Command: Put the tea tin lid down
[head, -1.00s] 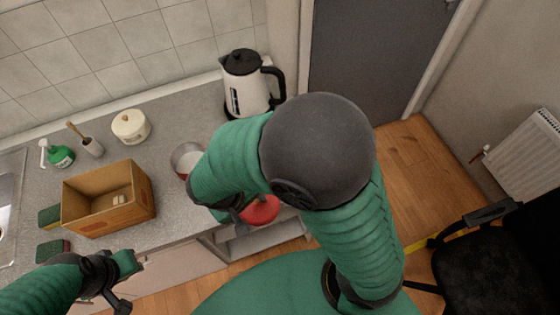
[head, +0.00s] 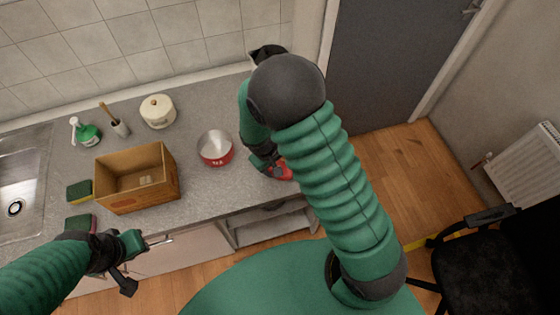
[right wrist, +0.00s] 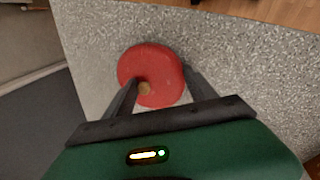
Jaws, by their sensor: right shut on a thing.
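The red tea tin lid (head: 285,173) is near the counter's front edge in the head view, partly hidden by my right arm. In the right wrist view the round red lid (right wrist: 150,68) with its small tan knob (right wrist: 145,88) is between the fingers of my right gripper (right wrist: 152,84), which is shut on it. The lid is over the grey counter; whether it touches the surface cannot be told. The open tea tin (head: 216,150), red with a pale inside, stands on the counter left of the lid. My left gripper (head: 143,244) is in front of the counter, away from both; its jaw state is unclear.
A cardboard box (head: 137,180) stands left of the tin. Behind are a cream lidded pot (head: 158,111), a brush holder (head: 120,128) and a green bottle (head: 88,134). Sponges (head: 79,191) lie left. My right arm mostly hides the kettle (head: 268,52). Counter (head: 205,190) is clear before the tin.

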